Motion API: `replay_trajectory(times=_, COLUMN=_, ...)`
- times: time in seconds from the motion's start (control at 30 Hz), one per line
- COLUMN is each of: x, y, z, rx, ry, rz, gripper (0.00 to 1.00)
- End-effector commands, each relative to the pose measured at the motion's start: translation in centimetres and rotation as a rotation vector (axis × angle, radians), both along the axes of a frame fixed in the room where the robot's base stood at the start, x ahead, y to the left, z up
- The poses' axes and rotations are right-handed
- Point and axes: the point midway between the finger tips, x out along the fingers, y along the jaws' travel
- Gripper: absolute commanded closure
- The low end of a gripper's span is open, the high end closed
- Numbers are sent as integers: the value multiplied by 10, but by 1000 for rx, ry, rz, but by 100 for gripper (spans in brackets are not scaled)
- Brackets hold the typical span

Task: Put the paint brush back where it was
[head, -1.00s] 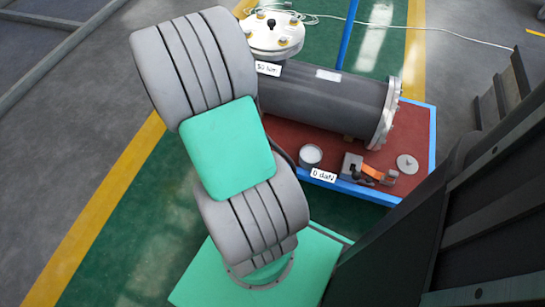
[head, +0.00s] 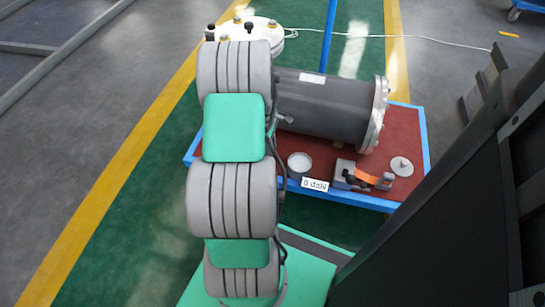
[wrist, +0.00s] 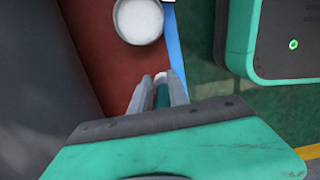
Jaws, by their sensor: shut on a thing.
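In the wrist view my gripper (wrist: 160,88) is shut on a narrow thing with a pale end and a teal part, which I take for the paint brush (wrist: 162,96). Most of the brush is hidden between the fingers. The fingers are over the edge of the red cart top (wrist: 88,20), below a round white-topped can (wrist: 138,20) in the picture. In the head view my arm hides the gripper and the brush. The can (head: 299,164) stands near the cart's front edge.
The blue-edged cart (head: 424,150) bears a large grey flanged cylinder (head: 325,103), an orange strap with a metal buckle (head: 362,177), a round metal disc (head: 401,167) and a "0 daN" label (head: 315,184). A dark ribbed structure (head: 450,200) stands at the right.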

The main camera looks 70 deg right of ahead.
Motion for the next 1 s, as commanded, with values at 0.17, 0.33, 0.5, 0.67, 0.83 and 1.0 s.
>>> replay_trajectory(times=0.17, x=-3, y=-8, z=-29, rx=3, ry=1, rz=-1, gripper=100)
replay_trajectory(times=0.33, x=-2, y=-9, z=-41, rx=-2, ry=0, rz=-1, gripper=100)
replay_trajectory(times=0.5, x=-2, y=-9, z=-40, rx=0, ry=0, rz=-1, gripper=100)
replay_trajectory(times=0.67, x=-2, y=-8, z=-40, rx=0, ry=0, rz=-1, gripper=66)
replay_trajectory(times=0.83, x=-2, y=-8, z=-40, rx=0, ry=0, rz=-1, gripper=57)
replay_trajectory(times=1.0, x=-2, y=-8, z=-39, rx=0, ry=0, rz=-1, gripper=57)
